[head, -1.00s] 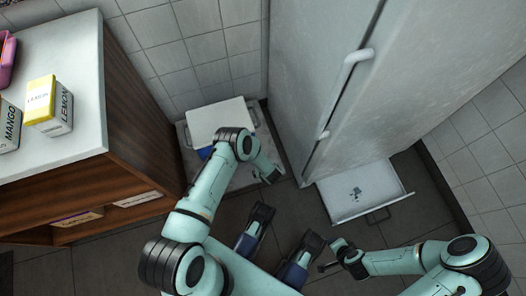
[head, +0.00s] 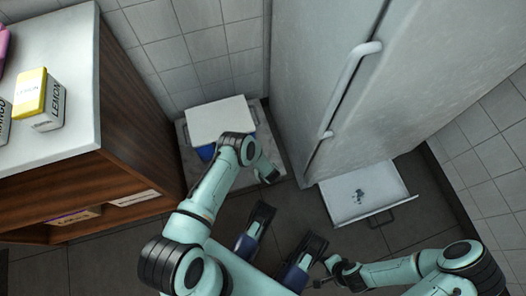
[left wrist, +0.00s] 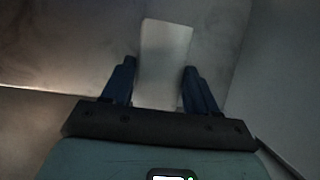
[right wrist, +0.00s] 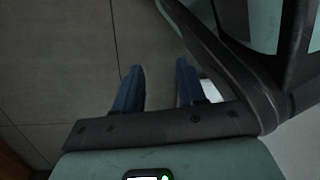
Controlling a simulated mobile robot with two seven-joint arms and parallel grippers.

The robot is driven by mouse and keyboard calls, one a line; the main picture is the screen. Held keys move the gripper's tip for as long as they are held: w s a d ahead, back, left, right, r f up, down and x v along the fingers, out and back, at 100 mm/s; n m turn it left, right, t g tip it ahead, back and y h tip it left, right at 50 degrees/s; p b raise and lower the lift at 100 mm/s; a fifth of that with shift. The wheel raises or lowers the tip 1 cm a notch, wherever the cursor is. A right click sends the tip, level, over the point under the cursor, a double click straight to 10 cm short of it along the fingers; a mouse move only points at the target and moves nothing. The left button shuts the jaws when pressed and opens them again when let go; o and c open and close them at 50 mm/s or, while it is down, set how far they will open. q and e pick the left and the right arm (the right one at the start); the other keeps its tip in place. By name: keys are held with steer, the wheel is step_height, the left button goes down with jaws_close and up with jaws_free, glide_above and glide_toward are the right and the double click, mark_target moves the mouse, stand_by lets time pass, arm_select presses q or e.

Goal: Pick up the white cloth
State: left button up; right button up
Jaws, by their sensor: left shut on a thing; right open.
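In the left wrist view a flat, pale white piece, which I take for the white cloth (left wrist: 165,45), stands between the two blue fingers and reaches past their tips. My left gripper (left wrist: 158,68) is shut on it. In the head view the left arm bends over a low pale stand and its fingers are mostly hidden. A flat white rectangle (head: 220,117) shows there; I cannot tell if it is the same piece. In the right wrist view my right gripper (right wrist: 160,66) is open and empty, with grey floor beyond the fingers.
A wooden cabinet (head: 140,110) with a white top stands at the left, with a yellow and white lemon carton (head: 42,100) on it. A tall fridge (head: 310,80) stands at the right. A low white drawer (head: 350,203) is pulled out. Tiled floor lies between.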

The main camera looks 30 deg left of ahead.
steer(key=w+a+r+t+p, duration=0.1)
steer(key=w+r+t+p, duration=0.25)
steer(key=w+r, duration=0.4)
arm_select(q)
step_height(320, 180, up, 20)
steer(key=p, duration=0.4)
arm_select(e)
steer(key=s+a+r+g, duration=0.2)
steer(key=s+a+r, duration=0.1)
steer(key=s, duration=0.1)
steer(key=shift+s+n+y, duration=0.2)
steer(key=shift+n+y, duration=0.2)
